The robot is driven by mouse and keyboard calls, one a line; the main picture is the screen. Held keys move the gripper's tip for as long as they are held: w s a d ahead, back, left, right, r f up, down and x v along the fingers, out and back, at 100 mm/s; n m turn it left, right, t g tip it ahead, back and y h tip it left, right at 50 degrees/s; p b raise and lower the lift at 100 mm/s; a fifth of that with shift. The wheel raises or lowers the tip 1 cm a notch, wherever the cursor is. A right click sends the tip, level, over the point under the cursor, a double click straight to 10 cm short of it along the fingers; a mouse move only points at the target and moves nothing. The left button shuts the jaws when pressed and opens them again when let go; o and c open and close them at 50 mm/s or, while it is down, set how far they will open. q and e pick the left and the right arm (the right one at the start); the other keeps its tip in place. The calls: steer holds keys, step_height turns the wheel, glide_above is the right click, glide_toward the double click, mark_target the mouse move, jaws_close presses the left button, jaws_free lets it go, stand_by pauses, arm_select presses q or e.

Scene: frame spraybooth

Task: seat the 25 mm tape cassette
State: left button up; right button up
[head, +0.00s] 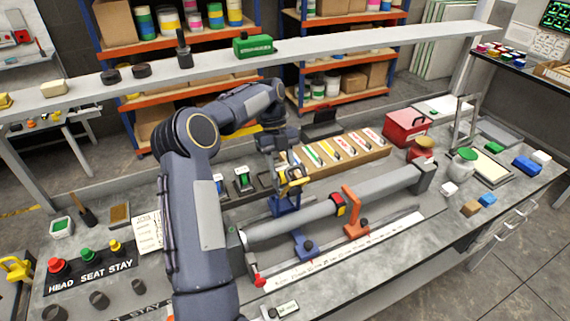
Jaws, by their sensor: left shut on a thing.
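My left gripper (289,182) reaches down over the bench, just behind the long grey tube. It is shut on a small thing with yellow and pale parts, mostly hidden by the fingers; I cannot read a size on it. A blue clamp (285,206) stands just below the gripper. Dark upright holders with green and white faces (243,181) stand left of the gripper; they may be tape cassettes, but their markings are too small to read. My right gripper is not in view.
A wooden rack (340,155) with colored strips stands behind the gripper. An orange bracket (354,208) and a white ruler strip (345,247) are near the tube. A red box (406,127) stands behind right. Red, green and yellow buttons (86,256) are at front left.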

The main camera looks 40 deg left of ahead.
arm_select(q)
steer(key=shift+f, duration=2.3)
steer(key=shift+f+b, duration=0.6)
steer(key=shift+f, duration=0.5)
steer(key=shift+f+b, duration=0.45)
steer(key=shift+f, duration=0.35)
steer(key=o, duration=1.6)
steer(key=shift+f, duration=0.1)
